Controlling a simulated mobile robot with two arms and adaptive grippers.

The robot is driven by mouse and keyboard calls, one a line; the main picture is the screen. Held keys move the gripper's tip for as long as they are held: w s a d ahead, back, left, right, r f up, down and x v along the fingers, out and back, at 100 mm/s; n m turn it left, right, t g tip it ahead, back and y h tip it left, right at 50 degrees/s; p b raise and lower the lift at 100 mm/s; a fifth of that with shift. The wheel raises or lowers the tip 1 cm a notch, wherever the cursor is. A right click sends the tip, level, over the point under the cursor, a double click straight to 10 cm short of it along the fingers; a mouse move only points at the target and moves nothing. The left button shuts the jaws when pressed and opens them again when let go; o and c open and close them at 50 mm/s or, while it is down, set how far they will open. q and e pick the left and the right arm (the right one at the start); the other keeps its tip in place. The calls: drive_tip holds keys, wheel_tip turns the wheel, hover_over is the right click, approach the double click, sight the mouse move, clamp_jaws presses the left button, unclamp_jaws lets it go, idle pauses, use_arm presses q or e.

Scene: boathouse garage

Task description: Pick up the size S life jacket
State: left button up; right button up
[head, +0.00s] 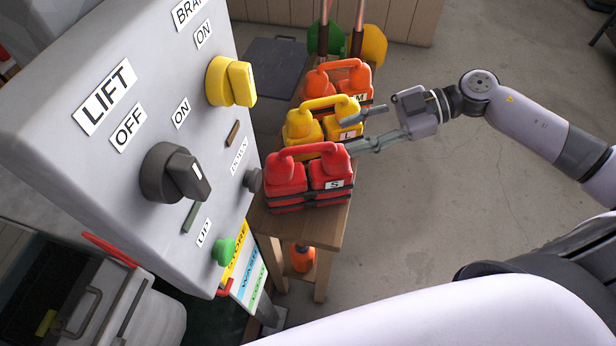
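The red life jacket marked S (287,180) stands at the near end of a narrow wooden bench. It has a red loop handle on top. The yellow jacket marked L (301,126) stands just behind it, and the orange jacket marked M (316,84) is behind that. My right gripper (346,136) reaches in from the right, open and empty. Its fingers are spread beside the right ends of the S and L jackets; the upper one overlaps the L jacket in the picture. I cannot tell whether they touch. My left gripper is out of view.
A grey control panel (130,190) with knobs and LIFT labels fills the left, close to the bench (328,222). Green and yellow paddle-like pieces (372,46) on shafts stand behind the jackets. An orange object (302,258) is under the bench. The concrete floor at right is clear.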

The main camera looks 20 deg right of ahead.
sight(317, 146)
drive_tip(key=x, duration=0.2)
drive_tip(key=shift+w+a+p, duration=0.15)
drive_tip(key=shift+a+p, duration=0.15)
drive_tip(key=shift+a, duration=0.05)
drive_tip(key=shift+w+a+f, duration=0.1)
drive_tip(key=shift+a+f, duration=0.1)
drive_tip(key=shift+a, duration=0.25)
drive_tip(key=shift+a+p, duration=0.25)
drive_tip(key=shift+p, duration=0.1)
drive_tip(key=p+x, duration=0.1)
drive_tip(key=x, duration=0.3)
drive_tip(key=shift+w+a+f+p, duration=0.15)
drive_tip(key=shift+a+f+p, duration=0.05)
drive_tip(key=shift+p, duration=0.2)
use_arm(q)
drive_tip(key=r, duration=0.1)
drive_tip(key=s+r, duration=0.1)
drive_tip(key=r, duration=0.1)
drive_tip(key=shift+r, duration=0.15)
use_arm(e)
drive_tip(key=shift+c, duration=0.5)
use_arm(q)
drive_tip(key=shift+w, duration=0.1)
use_arm(e)
clamp_jaws()
